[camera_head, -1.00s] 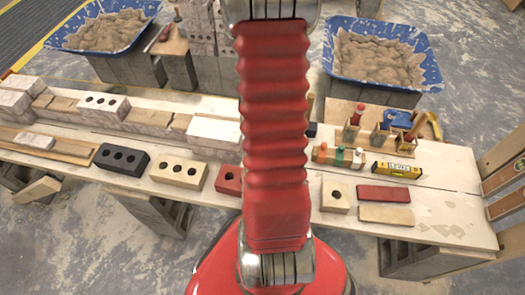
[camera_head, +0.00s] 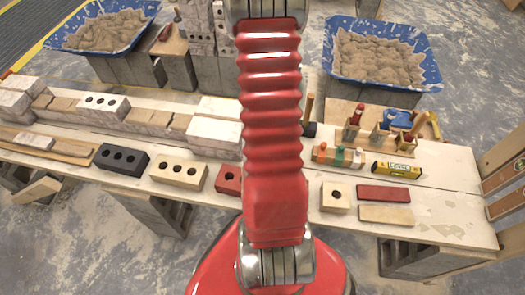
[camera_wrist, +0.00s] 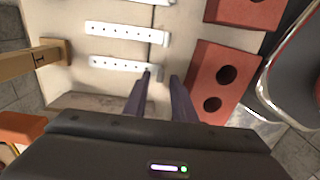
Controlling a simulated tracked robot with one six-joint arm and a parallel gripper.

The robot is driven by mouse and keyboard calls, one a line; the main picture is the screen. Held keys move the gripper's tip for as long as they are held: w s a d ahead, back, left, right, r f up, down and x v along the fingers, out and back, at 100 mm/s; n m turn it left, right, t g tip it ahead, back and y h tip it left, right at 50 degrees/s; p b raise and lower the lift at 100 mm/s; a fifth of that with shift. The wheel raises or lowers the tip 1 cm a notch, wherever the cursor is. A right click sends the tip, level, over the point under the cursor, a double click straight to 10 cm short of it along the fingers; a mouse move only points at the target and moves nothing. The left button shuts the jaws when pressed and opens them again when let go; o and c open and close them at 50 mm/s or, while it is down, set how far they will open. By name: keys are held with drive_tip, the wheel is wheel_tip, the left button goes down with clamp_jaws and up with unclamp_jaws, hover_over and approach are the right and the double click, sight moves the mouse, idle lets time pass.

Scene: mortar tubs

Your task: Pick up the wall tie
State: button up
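White perforated strips that look like wall ties lie flat on the pale bench in the wrist view: a near one (camera_wrist: 115,63), one beyond it (camera_wrist: 112,31), and part of another at the top edge (camera_wrist: 150,1). My gripper (camera_wrist: 162,73) is open, its two dark fingers apart and empty. The left fingertip overlaps the near strip close to its right end. I cannot tell its height above the strip. In the head view my red arm hides the gripper and the strips.
A red brick with holes (camera_wrist: 215,82) lies just right of the fingers, with another red brick (camera_wrist: 248,8) beyond. A wooden block (camera_wrist: 35,58) is at left. In the head view, a hammer (camera_head: 307,112), a spirit level (camera_head: 396,169) and two blue tubs (camera_head: 380,60) (camera_head: 104,30) show.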

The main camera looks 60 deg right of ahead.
drive_tip(key=shift+f, duration=1.65)
drive_tip(key=shift+c, duration=0.7)
clamp_jaws()
